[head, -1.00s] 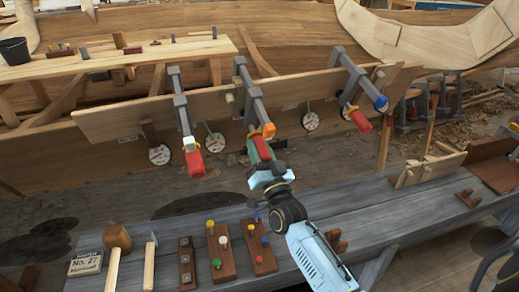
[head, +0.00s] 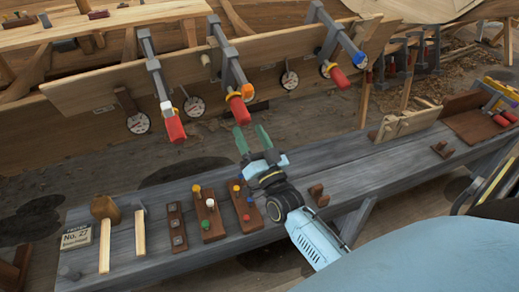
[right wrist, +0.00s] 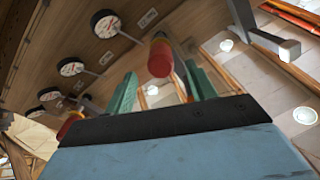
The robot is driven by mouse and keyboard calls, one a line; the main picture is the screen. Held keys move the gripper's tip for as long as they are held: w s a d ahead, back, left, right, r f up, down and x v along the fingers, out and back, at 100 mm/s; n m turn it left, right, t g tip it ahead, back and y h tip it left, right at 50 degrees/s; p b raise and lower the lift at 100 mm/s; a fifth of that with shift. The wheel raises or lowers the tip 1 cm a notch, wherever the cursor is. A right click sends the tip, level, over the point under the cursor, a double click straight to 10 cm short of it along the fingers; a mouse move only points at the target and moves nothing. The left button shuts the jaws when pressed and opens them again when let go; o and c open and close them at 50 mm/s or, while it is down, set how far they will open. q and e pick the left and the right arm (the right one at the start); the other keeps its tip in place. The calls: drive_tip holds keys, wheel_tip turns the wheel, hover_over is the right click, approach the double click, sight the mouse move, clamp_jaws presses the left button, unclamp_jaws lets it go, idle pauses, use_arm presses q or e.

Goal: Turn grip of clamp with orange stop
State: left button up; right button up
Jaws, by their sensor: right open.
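The middle clamp (head: 229,66) hangs on the plank, with an orange stop (head: 246,90) and a red grip (head: 241,112) with a yellow collar at its lower end. My right gripper (head: 252,139) is open and empty, its green fingers just below the red grip and apart from it in the head view. In the right wrist view, the red grip (right wrist: 160,59) shows ahead, between the directions of the two spread fingers of the gripper (right wrist: 161,90). My left gripper is not in view.
A clamp with a white stop (head: 166,104) hangs to the left, one with a blue stop (head: 360,57) to the right. Round dials hang along the plank (head: 80,90). Below, the grey bench (head: 340,178) holds a mallet (head: 104,208) and peg boards (head: 211,222).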

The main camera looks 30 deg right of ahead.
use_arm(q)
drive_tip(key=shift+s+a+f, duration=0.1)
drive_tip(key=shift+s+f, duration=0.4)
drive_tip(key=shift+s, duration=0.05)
use_arm(e)
drive_tip(key=v, duration=0.5)
drive_tip(key=shift+s+f, duration=0.1)
drive_tip(key=shift+s, duration=0.25)
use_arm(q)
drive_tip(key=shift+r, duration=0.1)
